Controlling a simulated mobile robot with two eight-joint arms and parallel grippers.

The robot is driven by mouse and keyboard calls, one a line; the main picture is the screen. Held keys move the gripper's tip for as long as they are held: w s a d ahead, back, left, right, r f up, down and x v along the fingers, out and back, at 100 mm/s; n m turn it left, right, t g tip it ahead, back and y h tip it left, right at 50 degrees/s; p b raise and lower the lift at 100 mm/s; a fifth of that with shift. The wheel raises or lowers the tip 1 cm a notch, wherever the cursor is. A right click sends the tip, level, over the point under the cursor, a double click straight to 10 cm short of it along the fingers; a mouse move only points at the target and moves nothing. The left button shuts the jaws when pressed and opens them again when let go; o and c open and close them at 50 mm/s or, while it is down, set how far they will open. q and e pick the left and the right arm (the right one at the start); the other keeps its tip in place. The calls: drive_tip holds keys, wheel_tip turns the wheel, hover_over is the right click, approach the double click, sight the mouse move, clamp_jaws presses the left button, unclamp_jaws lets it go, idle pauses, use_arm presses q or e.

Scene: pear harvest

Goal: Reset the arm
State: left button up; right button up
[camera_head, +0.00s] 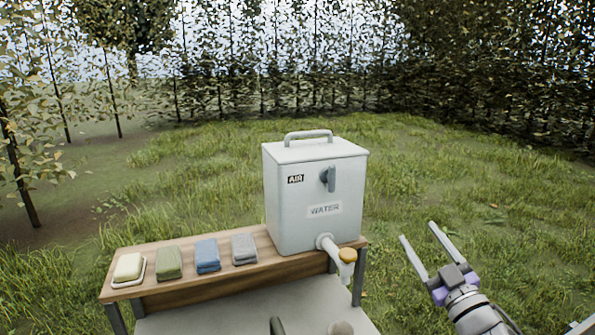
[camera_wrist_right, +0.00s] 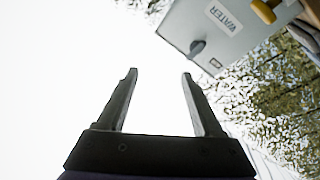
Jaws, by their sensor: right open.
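My right gripper (camera_head: 421,247) is open and empty, held up over the grass to the right of the water tank. In the right wrist view its two fingers (camera_wrist_right: 159,78) stand apart with only pale sky between them. My left gripper does not show clearly in either view.
A white water tank (camera_head: 290,215) with a handle and a tap (camera_head: 347,256) stands on a wooden bench (camera_head: 190,292). It also shows in the right wrist view (camera_wrist_right: 190,22). A soap dish (camera_head: 129,269) and green, blue and grey folded cloths (camera_head: 207,256) lie left of it. Grass lies open to the right.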

drive_tip(key=s+f+m+g+h, duration=0.4)
drive_tip(key=s+f, duration=0.1)
drive_tip(key=f, duration=0.4)
drive_tip(key=s+f+m+g+h, duration=0.4)
drive_tip(key=s+f+m, duration=0.15)
drive_tip(key=f, duration=0.35)
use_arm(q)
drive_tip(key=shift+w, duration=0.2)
use_arm(e)
drive_tip(key=s+a+f+g+y, duration=0.1)
drive_tip(key=s+a+f+g, duration=0.2)
drive_tip(key=s+f, duration=0.4)
drive_tip(key=s+a+f+n+g+y, duration=0.1)
drive_tip(key=s+a+f+g, duration=0.3)
drive_tip(key=s+f, duration=0.4)
drive_tip(key=shift+s+a+y, duration=0.35)
drive_tip(key=shift+s+y, duration=0.2)
drive_tip(key=shift+y, duration=0.05)
